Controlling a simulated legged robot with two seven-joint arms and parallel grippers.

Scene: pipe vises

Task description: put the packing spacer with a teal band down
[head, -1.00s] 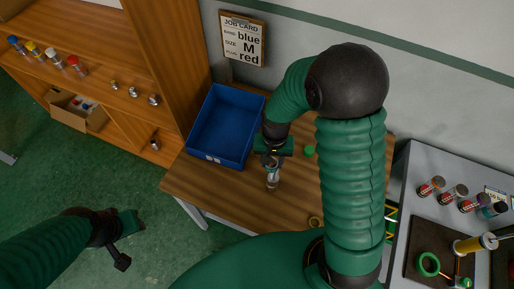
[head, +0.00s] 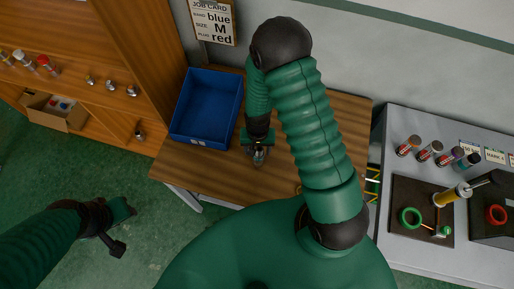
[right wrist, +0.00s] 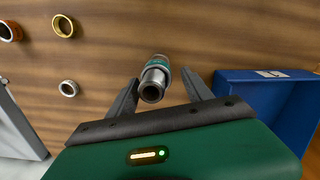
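The packing spacer with a teal band (right wrist: 155,78) is a grey metal tube over the wooden table, its open end facing the right wrist camera. In the head view the spacer (head: 260,158) shows just below my right gripper (head: 258,147). In the right wrist view my right gripper (right wrist: 160,76) has its fingers apart on either side of the spacer, with gaps visible. I cannot tell for sure whether the spacer's far end touches the table. My left gripper (head: 122,210) hangs over the green floor, away from the table; its finger opening is unclear.
A blue bin (head: 207,107) stands on the table left of my right gripper. Loose rings, including a gold ring (right wrist: 63,25) and a silver ring (right wrist: 68,88), lie on the table. A grey bench (head: 440,265) is on the right; a wooden shelf (head: 110,60) is left.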

